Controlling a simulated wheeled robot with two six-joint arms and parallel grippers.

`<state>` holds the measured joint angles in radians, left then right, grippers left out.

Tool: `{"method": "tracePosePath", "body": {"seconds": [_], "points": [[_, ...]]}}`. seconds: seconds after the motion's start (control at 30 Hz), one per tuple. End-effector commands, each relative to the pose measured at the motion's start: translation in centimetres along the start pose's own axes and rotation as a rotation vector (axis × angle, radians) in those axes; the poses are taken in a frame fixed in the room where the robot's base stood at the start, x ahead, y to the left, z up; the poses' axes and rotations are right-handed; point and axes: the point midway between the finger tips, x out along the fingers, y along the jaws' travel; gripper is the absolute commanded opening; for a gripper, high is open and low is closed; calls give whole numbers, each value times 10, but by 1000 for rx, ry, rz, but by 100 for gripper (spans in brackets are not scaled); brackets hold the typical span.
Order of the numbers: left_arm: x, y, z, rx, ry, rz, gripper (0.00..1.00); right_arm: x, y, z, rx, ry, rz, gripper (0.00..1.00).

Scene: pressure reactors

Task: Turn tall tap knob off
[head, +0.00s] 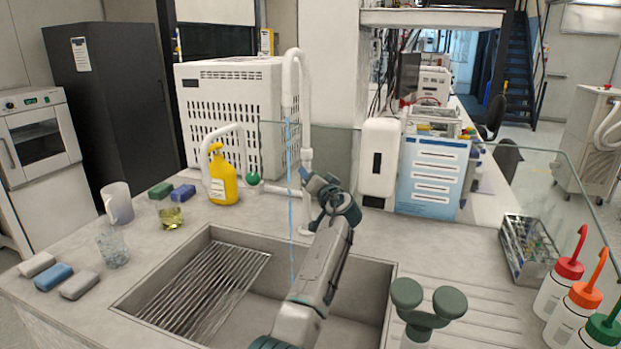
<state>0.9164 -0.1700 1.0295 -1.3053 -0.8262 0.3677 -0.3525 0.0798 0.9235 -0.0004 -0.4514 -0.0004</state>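The tall tap (304,100) is a white pipe standing behind the sink, with a hooked top. A thin blue water stream (291,170) runs from its spout down toward the sink (375,300). My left arm reaches up from the bottom middle, over the sink. Its gripper (312,180) is at the lower part of the tall tap's column, in front of it. The tall tap's knob is not clearly visible; the gripper and wrist cover that area. Contact and finger opening cannot be made out.
A shorter white tap (226,128), a green knob (253,179) and a yellow pump bottle (222,178) stand left of the tall tap. A white dispenser (379,160) and blue-white box (432,175) stand right. Several wash bottles (565,285) and a wire basket (528,248) are far right.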

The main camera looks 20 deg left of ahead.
Motion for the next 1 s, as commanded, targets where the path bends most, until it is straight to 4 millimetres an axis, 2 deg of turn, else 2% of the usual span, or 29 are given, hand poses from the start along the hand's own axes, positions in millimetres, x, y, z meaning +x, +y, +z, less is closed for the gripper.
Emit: {"method": "tracePosePath", "body": {"seconds": [0.13, 0.17, 0.37, 0.4, 0.73, 1.0], "points": [[0, 0, 0, 0, 0, 0, 61, 1, 0, 2, 0, -4, 0, 81], [0, 0, 0, 0, 0, 0, 57, 1, 0, 2, 0, -5, 1, 81], [0, 0, 0, 0, 0, 0, 18, 1, 3, 2, -2, -5, 3, 81], [0, 0, 0, 0, 0, 0, 16, 1, 4, 2, -2, -4, 4, 81], [0, 0, 1, 56, -1, 0, 16, 0, 6, -2, -3, 3, 7, 81], [0, 0, 1, 237, -1, 0, 16, -1, 6, -3, -3, 7, 6, 81]]}}
